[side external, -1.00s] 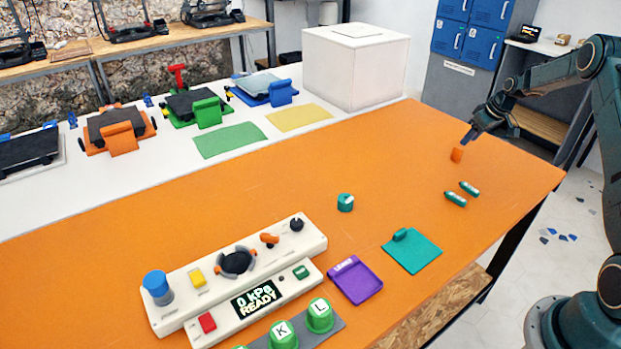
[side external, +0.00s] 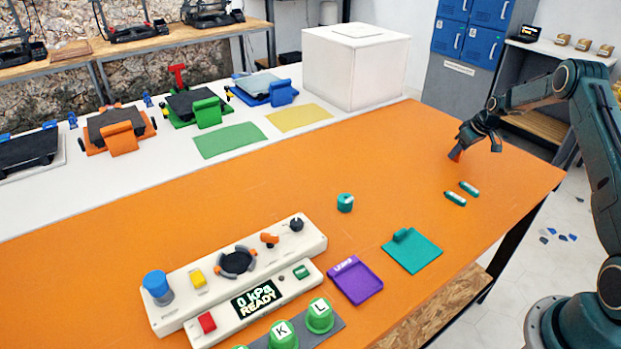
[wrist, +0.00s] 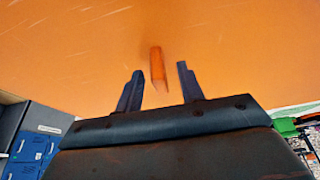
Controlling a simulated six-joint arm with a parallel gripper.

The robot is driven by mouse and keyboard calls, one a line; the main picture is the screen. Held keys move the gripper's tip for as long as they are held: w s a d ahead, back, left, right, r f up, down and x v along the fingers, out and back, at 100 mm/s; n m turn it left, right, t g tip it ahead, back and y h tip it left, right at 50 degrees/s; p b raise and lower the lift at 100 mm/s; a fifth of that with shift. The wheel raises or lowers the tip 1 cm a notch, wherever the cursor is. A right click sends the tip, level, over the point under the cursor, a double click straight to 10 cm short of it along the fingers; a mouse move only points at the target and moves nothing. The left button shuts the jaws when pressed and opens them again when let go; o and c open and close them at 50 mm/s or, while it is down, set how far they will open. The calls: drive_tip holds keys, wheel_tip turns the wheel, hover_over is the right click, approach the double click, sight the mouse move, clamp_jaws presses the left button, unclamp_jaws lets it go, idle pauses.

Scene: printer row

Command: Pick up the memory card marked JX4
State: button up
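A small orange upright piece (side external: 454,155) stands at the far right of the orange table, partly hidden by my gripper (side external: 477,150). It also shows in the wrist view (wrist: 158,69), lying between my two spread fingers with a gap on both sides. My gripper is open and empty around or just above it; I cannot tell the exact height. No JX4 marking is readable on the piece. Two small green pieces with pale labels, a nearer one (side external: 455,198) and a farther one (side external: 469,188), lie nearby; their labels are unreadable.
A green round piece (side external: 345,203), a teal plate (side external: 428,252) and a purple tray (side external: 371,288) lie nearer the front. A control panel (side external: 236,264) reads "0 kPa READY". A white box (side external: 340,75) stands at the back.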

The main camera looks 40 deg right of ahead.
drive_tip(key=shift+w+f, duration=0.15)
drive_tip(key=shift+f, duration=0.25)
drive_tip(key=shift+c, duration=0.5)
clamp_jaws()
